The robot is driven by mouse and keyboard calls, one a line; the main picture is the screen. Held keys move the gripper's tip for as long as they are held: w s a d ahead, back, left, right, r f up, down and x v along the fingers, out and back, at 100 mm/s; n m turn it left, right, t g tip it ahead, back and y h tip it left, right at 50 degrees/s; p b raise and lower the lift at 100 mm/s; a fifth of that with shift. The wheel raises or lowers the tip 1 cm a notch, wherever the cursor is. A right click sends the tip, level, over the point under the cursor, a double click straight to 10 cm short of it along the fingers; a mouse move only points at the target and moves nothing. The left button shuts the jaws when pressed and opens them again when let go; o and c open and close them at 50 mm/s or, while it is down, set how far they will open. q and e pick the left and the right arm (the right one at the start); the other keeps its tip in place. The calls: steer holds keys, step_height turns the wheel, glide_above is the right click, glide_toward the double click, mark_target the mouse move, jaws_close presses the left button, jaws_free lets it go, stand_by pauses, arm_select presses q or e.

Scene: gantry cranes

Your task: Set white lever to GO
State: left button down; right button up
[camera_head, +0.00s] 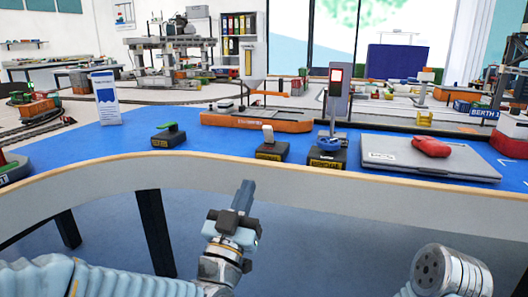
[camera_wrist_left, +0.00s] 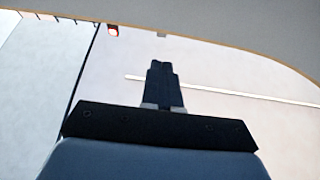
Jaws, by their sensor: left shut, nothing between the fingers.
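The white lever (camera_head: 267,133) stands on a small dark box (camera_head: 271,151) near the front edge of the blue table, in the middle of the head view. My left gripper (camera_head: 245,190) is shut and empty, in front of the table edge and lower than the lever, apart from it. In the left wrist view its closed fingers (camera_wrist_left: 163,80) point up the picture with nothing between them. The lever does not show in the wrist view. The GO marking cannot be read. My right gripper is not in view; only part of my right arm shows at the lower right.
A green-lever box (camera_head: 168,136) stands to the left, and a box with a blue handwheel (camera_head: 328,150) to the right. A grey laptop-like case (camera_head: 425,160) bears a red object (camera_head: 431,147). The table's wooden edge (camera_head: 300,178) curves before me.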

mark_target(269, 132)
arm_select(q)
steer(key=p+x, duration=0.2)
steer(key=x, duration=1.2)
steer(key=shift+p, duration=0.4)
